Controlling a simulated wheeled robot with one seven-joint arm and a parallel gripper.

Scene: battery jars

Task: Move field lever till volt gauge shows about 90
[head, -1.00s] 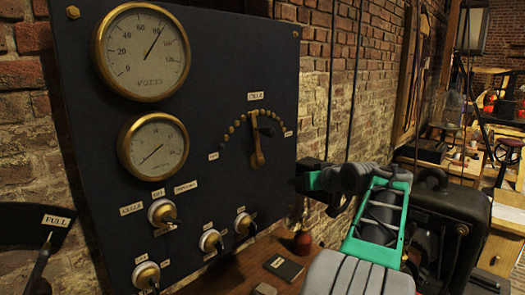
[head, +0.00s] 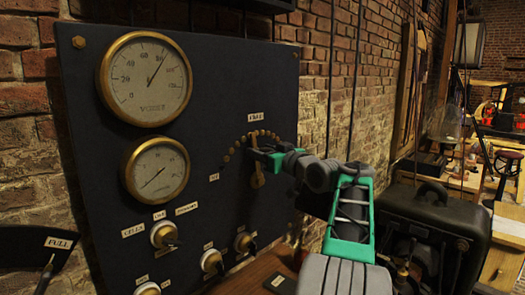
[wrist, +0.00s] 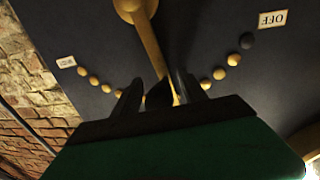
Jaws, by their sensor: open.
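The field lever (head: 257,176) is a brass arm pivoting at its lower end on the dark panel, under an arc of brass studs. It points nearly straight up. In the wrist view the lever (wrist: 151,50) runs down to a dark knob (wrist: 159,95). My gripper (head: 256,153) is at the lever's upper end. In the wrist view my gripper (wrist: 158,92) is open, with one finger on each side of the knob; contact is unclear. The volt gauge (head: 147,80) is the upper round dial; its needle leans right, close to the 80 mark.
A second, lower gauge (head: 156,169) and several switch knobs (head: 164,235) are on the same panel (head: 215,75). An OFF label (wrist: 272,19) is at one end of the stud arc. A wooden shelf (head: 240,277) lies below. A black case (head: 440,220) stands at right.

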